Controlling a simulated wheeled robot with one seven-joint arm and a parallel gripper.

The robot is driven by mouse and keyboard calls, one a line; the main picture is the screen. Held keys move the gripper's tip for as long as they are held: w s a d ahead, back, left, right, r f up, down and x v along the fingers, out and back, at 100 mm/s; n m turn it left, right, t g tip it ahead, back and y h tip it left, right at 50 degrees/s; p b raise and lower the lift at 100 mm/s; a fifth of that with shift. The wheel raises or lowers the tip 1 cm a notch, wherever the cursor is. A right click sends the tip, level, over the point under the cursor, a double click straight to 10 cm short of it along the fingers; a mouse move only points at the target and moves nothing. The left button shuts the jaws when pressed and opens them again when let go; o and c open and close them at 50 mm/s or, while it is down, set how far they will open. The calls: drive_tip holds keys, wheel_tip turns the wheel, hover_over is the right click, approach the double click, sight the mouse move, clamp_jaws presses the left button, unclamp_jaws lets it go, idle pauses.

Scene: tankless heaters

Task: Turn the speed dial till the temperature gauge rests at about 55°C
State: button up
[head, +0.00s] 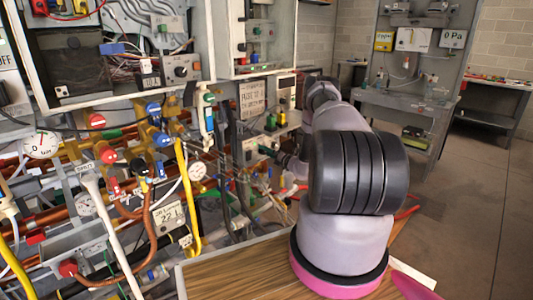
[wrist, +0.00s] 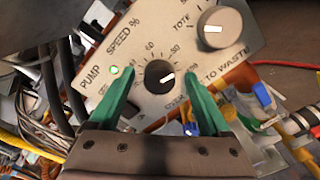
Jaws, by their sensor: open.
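The speed dial (wrist: 160,76) is a black knob on a pale panel marked "PUMP SPEED %" in the wrist view. In the head view my arm hides much of the area around the gripper.
A grey knob (wrist: 212,28) sits on the same panel, right of the dial, and a green lamp (wrist: 115,70) is lit at its left. Pipes, hoses and valves crowd the left. A gauge marked "bar" (head: 41,145) is at far left. The floor (head: 480,220) at right is clear.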

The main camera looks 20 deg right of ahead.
drive_tip(key=shift+w, duration=0.2)
drive_tip(key=shift+a, duration=0.1)
clamp_jaws()
